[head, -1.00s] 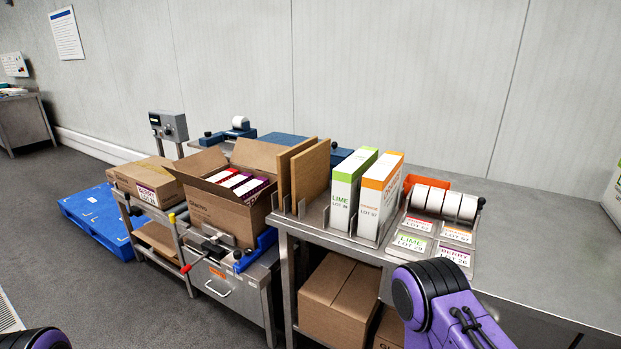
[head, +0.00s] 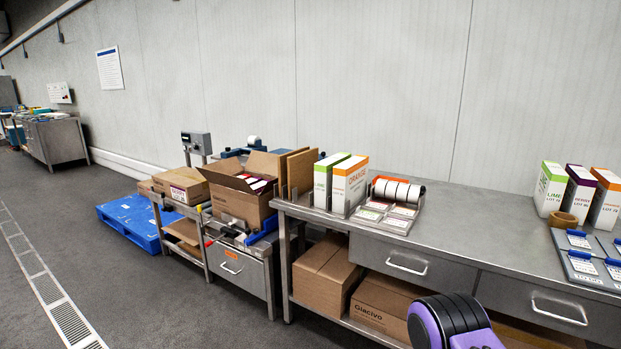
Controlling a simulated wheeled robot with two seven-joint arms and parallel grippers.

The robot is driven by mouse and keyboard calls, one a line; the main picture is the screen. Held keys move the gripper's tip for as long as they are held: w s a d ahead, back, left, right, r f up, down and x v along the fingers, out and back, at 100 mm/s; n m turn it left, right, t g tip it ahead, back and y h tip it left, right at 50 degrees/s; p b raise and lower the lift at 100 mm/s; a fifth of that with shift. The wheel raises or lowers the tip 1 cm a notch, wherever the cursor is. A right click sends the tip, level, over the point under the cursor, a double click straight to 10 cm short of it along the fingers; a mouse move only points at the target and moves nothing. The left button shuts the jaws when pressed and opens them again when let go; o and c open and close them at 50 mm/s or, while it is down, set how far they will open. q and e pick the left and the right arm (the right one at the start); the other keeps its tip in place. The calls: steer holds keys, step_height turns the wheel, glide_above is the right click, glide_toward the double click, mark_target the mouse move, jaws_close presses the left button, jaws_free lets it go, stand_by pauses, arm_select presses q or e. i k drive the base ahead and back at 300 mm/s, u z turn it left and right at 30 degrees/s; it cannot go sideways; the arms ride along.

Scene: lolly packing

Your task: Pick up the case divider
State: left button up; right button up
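Brown board panels, which look like case dividers (head: 302,171), stand upright at the left end of the steel table (head: 455,215), beside the lime and orange cartons. To their left an open cardboard case (head: 239,206) holds several red and purple-edged packs, on a lower steel stand. A purple and black part of my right arm shows at the bottom; its gripper is out of frame. My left gripper is not in view either.
The lime carton (head: 326,182), orange carton (head: 349,186) and label roll rack (head: 398,191) stand just right of the panels. A closed case (head: 181,186) and blue pallet (head: 131,221) lie left. Floor in front is clear.

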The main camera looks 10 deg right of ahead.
mark_target(300, 166)
steer(key=u, duration=0.55)
steer(key=i, duration=0.75)
steer(key=u, duration=0.65)
steer(key=i, duration=0.95)
steer(key=z, duration=0.55)
steer(key=i, duration=0.7)
steer(key=z, duration=0.7)
